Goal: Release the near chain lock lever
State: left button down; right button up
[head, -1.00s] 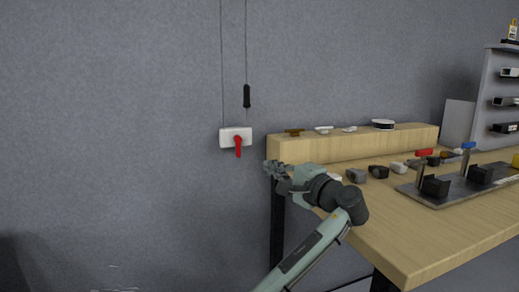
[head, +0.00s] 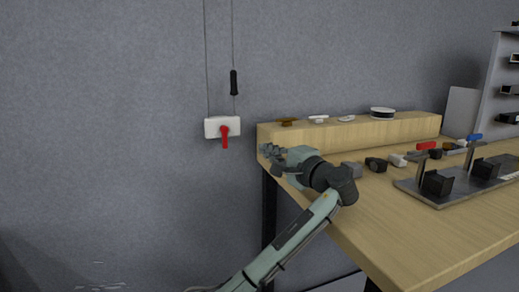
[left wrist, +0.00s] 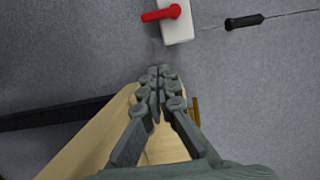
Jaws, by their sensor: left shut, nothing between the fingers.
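The chain lock is a white box (head: 210,127) on the grey wall, left of the table, with a red lever (head: 225,137) hanging down from it. Two thin cords run up from the box, and one carries a black handle (head: 234,83). In the left wrist view the red lever (left wrist: 161,14), white box (left wrist: 179,24) and black handle (left wrist: 244,22) lie at the top. My left gripper (head: 264,150) is shut and empty, to the right of and slightly below the lever, apart from it. Its closed fingertips (left wrist: 159,72) point toward the box. My right gripper is not in view.
The wooden table (head: 390,225) has a raised back ledge (head: 350,130) close by my left gripper. A metal plate with black blocks (head: 437,184) and several small parts lie on the table. The wall left of the lever is clear.

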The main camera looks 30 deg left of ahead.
aim_at(225, 138)
pick_arm(q)
jog(key=a+p, duration=0.1)
jog(key=a, duration=0.8)
jog(key=shift+w+a+p, duration=0.3)
jog(key=shift+a+p, duration=0.05)
jog(key=shift+a, duration=0.05)
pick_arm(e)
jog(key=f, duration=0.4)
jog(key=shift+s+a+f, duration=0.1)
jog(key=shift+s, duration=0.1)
pick_arm(q)
jog(key=shift+w, duration=0.1)
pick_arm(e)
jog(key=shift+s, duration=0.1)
